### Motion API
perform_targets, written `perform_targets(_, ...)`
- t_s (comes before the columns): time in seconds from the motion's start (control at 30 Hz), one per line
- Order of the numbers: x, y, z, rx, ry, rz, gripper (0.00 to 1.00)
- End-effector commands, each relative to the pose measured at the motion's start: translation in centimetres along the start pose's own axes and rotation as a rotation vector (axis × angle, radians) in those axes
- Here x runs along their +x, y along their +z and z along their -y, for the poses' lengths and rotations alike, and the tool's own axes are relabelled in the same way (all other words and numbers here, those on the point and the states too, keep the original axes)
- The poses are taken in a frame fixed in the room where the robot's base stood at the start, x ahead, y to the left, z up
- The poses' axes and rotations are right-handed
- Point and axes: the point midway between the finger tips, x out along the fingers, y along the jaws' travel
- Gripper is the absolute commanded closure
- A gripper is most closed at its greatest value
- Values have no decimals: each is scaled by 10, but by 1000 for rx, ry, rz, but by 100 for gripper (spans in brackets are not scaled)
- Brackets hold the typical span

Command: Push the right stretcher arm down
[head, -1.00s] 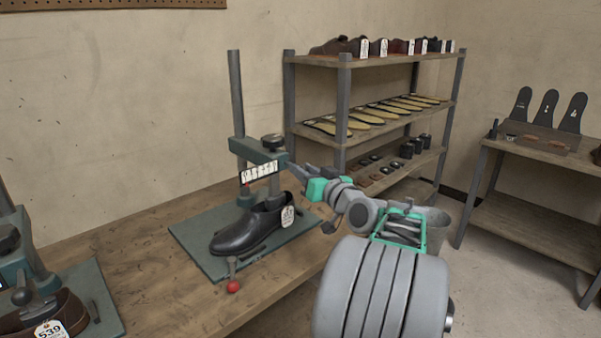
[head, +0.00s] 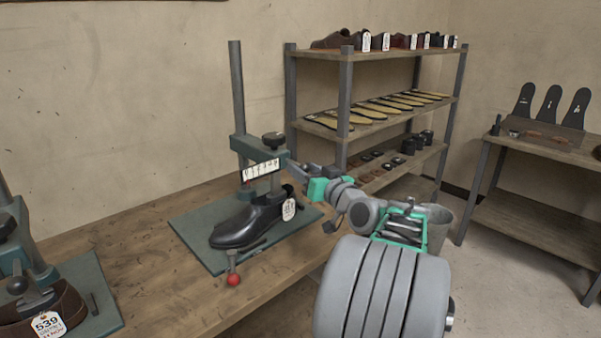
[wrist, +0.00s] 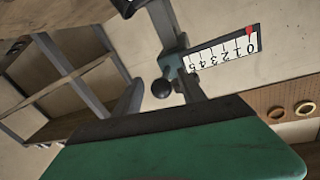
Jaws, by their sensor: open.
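The right stretcher's arm (head: 258,150) is a grey-green bar on an upright post (head: 236,95), with a dark knob on top and a white number scale. Below it, a grey form reaches into the opening of a black shoe (head: 240,228), which sits on the base plate (head: 205,255). My gripper (head: 293,167) is open at the right end of the stretcher arm. I cannot tell whether it touches the arm. In the wrist view the scale (wrist: 222,49) shows close by, with a red marker near the 0, beside a dark round knob (wrist: 162,88).
A lever with a red ball (head: 233,280) stands at the plate's front edge. A second stretcher (head: 22,240) with a brown shoe tagged 539 is at the left. A shelf rack (head: 345,95) stands behind my gripper. The bench (head: 140,240) between the stretchers is clear.

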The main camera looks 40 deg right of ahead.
Motion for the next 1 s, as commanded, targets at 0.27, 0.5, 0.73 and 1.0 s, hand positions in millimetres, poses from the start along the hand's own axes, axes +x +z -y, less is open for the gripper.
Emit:
perform_targets(0.27,-36,-1,-2,-1,6,-1,52)
perform_targets(0.5,-75,0,-1,1,3,0,52)
perform_targets(0.73,-78,0,0,0,0,1,52)
perform_targets(1.0,-71,0,13,-2,-15,33,52)
